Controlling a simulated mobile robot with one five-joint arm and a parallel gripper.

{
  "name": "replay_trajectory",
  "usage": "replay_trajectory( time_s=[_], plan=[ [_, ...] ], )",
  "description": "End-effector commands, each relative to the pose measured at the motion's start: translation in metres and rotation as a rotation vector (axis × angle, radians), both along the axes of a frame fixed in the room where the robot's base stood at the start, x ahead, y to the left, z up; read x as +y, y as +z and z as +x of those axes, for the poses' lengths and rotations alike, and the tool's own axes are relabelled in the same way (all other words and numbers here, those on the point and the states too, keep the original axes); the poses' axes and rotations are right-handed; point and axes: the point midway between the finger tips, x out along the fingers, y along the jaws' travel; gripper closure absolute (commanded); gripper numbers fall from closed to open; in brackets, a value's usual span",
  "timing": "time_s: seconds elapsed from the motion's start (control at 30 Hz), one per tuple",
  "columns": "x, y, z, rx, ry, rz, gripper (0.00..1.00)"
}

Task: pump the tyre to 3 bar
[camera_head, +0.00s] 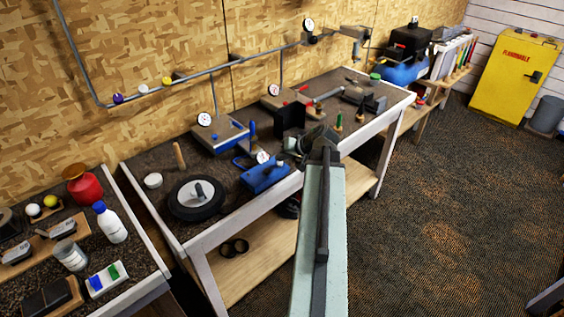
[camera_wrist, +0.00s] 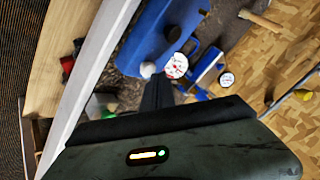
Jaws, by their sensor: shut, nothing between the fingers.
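A black tyre on a light wheel (camera_head: 190,203) lies flat on the left part of the long workbench. To its right is a blue device (camera_head: 266,178), apparently the pump, with a white round gauge (camera_head: 263,157) on top. In the wrist view the blue body (camera_wrist: 150,35) and the gauge (camera_wrist: 176,65) show just beyond my fingers; a white knob (camera_wrist: 148,69) is beside the gauge. The needle is too small to read for certain. My gripper (camera_wrist: 157,84) is shut and empty, close to the knob and gauge. Contact cannot be told.
A blue-framed press-like device with a gauge (camera_head: 220,135) stands behind the pump. A black upright holder (camera_head: 290,122) is to the right. A side bench at left holds a white bottle (camera_head: 110,223) and a red can (camera_head: 84,187).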

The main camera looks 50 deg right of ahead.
Motion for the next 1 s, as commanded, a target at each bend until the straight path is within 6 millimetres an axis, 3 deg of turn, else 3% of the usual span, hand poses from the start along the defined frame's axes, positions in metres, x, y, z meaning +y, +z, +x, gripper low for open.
replay_trajectory(
  time_s=[1.0],
  plan=[
    [0.0004,-0.0087,0.0002,0.001,0.001,0.000,1.00]
  ],
)
